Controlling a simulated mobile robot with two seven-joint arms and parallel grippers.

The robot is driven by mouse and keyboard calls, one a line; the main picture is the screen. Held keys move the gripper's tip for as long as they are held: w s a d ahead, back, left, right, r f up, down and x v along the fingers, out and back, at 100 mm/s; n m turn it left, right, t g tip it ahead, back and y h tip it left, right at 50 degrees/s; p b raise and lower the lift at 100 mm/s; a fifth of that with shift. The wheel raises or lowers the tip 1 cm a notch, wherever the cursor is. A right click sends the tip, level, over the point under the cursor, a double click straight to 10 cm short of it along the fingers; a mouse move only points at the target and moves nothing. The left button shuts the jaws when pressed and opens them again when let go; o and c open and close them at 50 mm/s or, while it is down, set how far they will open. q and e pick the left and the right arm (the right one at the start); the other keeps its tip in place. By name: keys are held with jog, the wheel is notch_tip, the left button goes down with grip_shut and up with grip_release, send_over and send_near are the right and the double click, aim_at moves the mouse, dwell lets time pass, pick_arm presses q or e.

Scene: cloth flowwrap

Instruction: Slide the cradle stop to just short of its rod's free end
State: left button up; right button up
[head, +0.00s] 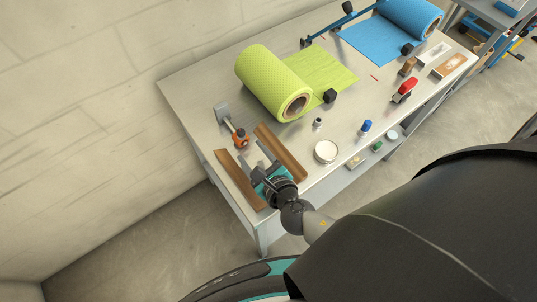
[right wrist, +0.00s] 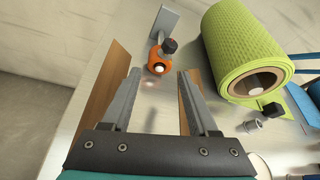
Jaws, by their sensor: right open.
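The cradle stop (head: 241,139) is a small orange collar with a dark knob on a short rod. The rod comes from a grey upright bracket (head: 222,112). In the right wrist view the stop (right wrist: 157,66) shows a pale round rod end at its near face, and the bracket (right wrist: 164,22) stands behind it. My right gripper (head: 261,157) is open and empty, low between two wooden rails, its fingers pointing at the stop. In the wrist view the stop appears just beyond and between the fingertips (right wrist: 159,75), with no visible contact. My left gripper is out of view.
Brown rails (head: 238,178) and (head: 281,150) flank my right gripper. A green roll (head: 268,80) lies behind right, a blue roll (head: 408,18) farther off. A white round dish (head: 326,151) and small items stand along the front edge.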

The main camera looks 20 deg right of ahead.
jog(key=v, duration=0.9)
dwell(0.4)
